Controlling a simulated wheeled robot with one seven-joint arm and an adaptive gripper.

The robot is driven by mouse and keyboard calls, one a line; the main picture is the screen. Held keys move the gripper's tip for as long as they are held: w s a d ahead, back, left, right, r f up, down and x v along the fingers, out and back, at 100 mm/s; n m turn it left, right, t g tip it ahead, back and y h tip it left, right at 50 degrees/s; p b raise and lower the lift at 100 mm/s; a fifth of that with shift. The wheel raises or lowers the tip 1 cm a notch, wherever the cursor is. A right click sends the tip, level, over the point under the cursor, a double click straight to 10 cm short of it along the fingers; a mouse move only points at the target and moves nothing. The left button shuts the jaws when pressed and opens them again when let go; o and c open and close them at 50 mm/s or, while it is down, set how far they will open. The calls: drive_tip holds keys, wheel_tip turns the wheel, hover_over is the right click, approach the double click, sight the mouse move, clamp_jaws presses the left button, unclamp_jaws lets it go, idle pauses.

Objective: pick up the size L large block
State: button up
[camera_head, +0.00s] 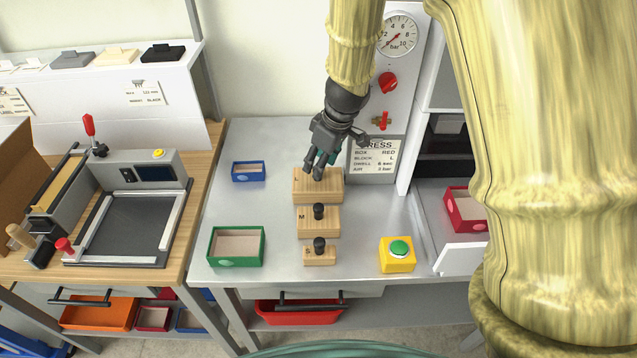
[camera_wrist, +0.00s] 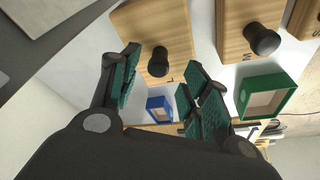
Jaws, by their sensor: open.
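The size L large block (camera_head: 318,194) is a wooden block marked L at the back of a row of three on the grey table. It also shows in the wrist view (camera_wrist: 135,25), with its black knob (camera_wrist: 158,62) between and beyond my fingertips. In the wrist view my gripper (camera_wrist: 160,82) has teal pads spread apart on either side of the knob. I cannot tell whether the fingers touch the block.
The M block (camera_head: 318,225) and the smallest block (camera_head: 319,257) stand in front, each with a black knob. A blue box (camera_head: 248,171) and a green box (camera_head: 236,246) lie left. A yellow base with a green button (camera_head: 398,254) stands right. The press panel (camera_head: 377,160) rises behind.

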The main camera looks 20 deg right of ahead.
drive_tip(key=shift+x, duration=1)
drive_tip(key=shift+w+f+p, duration=0.15)
drive_tip(key=shift+f+p, duration=0.15)
drive_tip(key=shift+f, duration=0.2)
drive_tip(key=shift+w+a+f, duration=0.1)
drive_tip(key=shift+w+f, duration=0.1)
drive_tip(key=shift+f, duration=0.15)
drive_tip(key=shift+r, duration=0.1)
clamp_jaws()
